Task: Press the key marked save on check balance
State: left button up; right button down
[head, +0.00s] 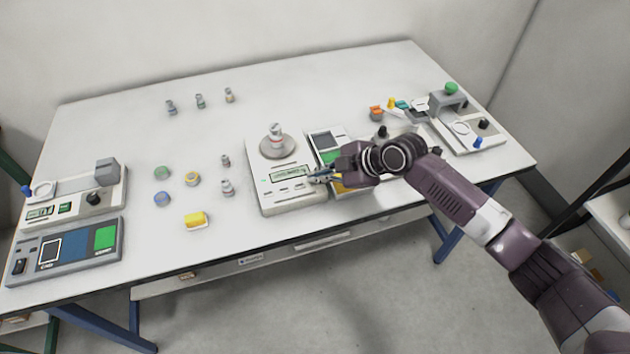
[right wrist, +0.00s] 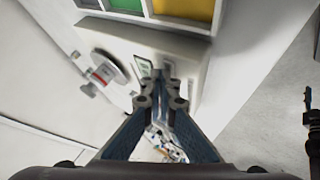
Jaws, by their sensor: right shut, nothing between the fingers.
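A white balance (head: 285,200) stands at the middle of the table's front part. A small bottle (head: 276,137) stands on its round pan. It has a display (head: 289,173) and a row of small keys in front of it; their markings are too small to read. The balance also shows in the right wrist view (right wrist: 190,48), with the bottle (right wrist: 104,74) on the pan. My right gripper (head: 314,178) is shut and empty, its tips at the right end of the display and key area. I cannot tell whether they touch a key. My left gripper is out of view.
A device with a green panel (head: 324,139) stands right of the balance, partly behind my gripper. Another instrument (head: 470,137) stands at the far right. A grey console (head: 75,262) is at the left. Bottles, round pieces and a yellow block (head: 196,220) stand left of the balance.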

dwell(0.5)
jog(key=shift+r+p, duration=0.5)
jog(key=shift+r, duration=0.2)
jog(key=shift+r, duration=0.1)
notch_tip(320, 180, up, 5)
jog(key=p, duration=0.3)
jog(key=shift+p, duration=0.35)
